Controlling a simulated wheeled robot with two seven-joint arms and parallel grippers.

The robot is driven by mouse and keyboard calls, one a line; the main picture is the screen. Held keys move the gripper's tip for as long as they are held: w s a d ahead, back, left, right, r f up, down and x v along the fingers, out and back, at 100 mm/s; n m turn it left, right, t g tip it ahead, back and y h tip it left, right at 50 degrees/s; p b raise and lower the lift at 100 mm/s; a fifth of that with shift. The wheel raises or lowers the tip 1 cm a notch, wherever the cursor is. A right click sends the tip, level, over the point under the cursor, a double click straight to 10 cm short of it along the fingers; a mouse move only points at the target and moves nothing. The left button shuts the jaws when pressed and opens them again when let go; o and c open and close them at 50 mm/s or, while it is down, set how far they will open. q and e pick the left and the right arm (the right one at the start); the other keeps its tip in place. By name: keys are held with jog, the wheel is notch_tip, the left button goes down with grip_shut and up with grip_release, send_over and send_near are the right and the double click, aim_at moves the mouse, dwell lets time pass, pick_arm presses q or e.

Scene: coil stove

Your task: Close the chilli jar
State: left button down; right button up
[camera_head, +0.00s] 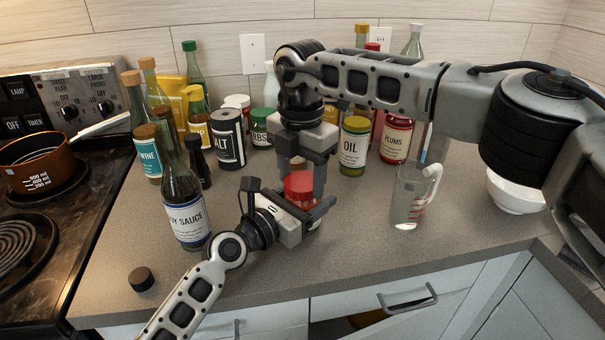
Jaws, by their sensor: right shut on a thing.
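The chilli jar's red lid (299,186) shows in the head view near the middle of the counter. My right gripper (302,180) reaches down from above and is shut on the red lid, with a finger on each side. My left gripper (312,213) comes in from the lower left at the jar's body, just below the lid. Its fingers and body hide most of the jar, and I cannot tell whether they grip it. I also cannot tell how the lid sits on the jar.
A soy sauce bottle (186,215) and a small black cap (141,279) stand to the left. A salt jar (229,137), an oil jar (353,148) and a plums jar (396,140) stand behind. A glass measuring jug (408,200) and a white bowl (514,195) are to the right.

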jog(key=m, duration=0.5)
jog(key=shift+w+m, duration=0.1)
jog(key=shift+m, duration=0.2)
jog(key=o, duration=1)
notch_tip(320, 180, up, 12)
jog(key=shift+r, duration=0.1)
pick_arm(q)
jog(key=shift+c, duration=1.2)
grip_release()
